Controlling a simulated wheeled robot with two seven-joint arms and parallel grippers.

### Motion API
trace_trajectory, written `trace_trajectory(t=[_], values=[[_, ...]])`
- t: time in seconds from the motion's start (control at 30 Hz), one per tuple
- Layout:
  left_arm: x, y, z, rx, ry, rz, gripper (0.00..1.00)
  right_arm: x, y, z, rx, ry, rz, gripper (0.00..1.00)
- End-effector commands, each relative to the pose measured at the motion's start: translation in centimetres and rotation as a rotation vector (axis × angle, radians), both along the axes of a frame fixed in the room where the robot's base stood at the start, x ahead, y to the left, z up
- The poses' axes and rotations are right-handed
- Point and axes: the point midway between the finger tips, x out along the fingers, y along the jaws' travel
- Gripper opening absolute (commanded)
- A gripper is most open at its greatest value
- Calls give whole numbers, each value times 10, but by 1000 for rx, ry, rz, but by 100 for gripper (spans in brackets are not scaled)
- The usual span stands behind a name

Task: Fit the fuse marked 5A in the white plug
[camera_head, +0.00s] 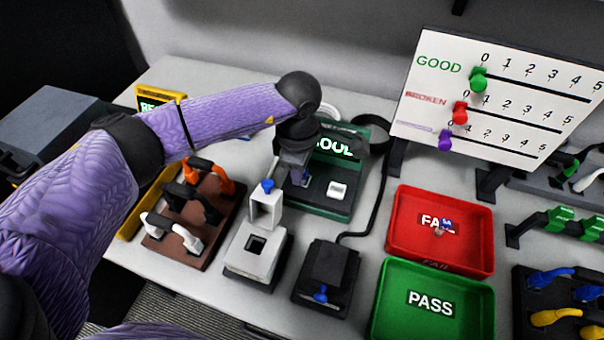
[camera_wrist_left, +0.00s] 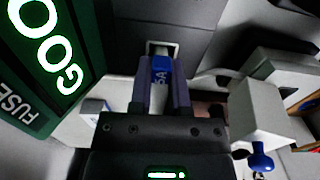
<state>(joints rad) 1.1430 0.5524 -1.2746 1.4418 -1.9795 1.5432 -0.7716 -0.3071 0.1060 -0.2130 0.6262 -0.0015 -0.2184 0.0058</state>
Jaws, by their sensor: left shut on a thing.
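My left gripper (camera_head: 298,178) is shut on a small blue-and-white fuse (camera_wrist_left: 160,72) marked with an A, its number hard to read. The fuse also shows as a blue spot in the head view (camera_head: 305,177). The gripper is over the left part of the green tester (camera_head: 320,203), whose screen reads GOOD. In the wrist view the fuse's far end is by a pale-edged square opening (camera_wrist_left: 161,45); I cannot tell whether it touches it. A white plug (camera_head: 174,235) lies at the front of a brown rack (camera_head: 195,258). My right gripper is not in view.
A pale grey block with a square hole and blue-knobbed upright (camera_head: 256,262) stands front left of the tester. A black box (camera_head: 326,275) is beside it. The red FAIL tray (camera_head: 460,258) holds a small item; the green PASS tray (camera_head: 390,320) looks empty. A scoreboard (camera_head: 500,95) stands behind.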

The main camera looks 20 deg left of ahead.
Motion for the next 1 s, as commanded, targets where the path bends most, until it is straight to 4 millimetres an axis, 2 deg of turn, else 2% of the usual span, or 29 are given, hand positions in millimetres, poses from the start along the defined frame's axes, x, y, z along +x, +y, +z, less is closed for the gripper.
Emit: trace_trajectory(t=[0.17, 0.4, 0.53, 0.9, 1.0], values=[[0, 0, 8, 0, -1, 0, 0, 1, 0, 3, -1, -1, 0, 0], [1, 0, 72, -1, -5, -1, 0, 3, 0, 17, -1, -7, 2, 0], [0, 0, 95, 0, -3, 0, 0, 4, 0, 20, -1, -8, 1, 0], [0, 0, 130, 0, -2, 0, 0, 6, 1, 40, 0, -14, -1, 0], [0, 0, 132, 0, -1, 0, 0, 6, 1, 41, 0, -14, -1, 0]])
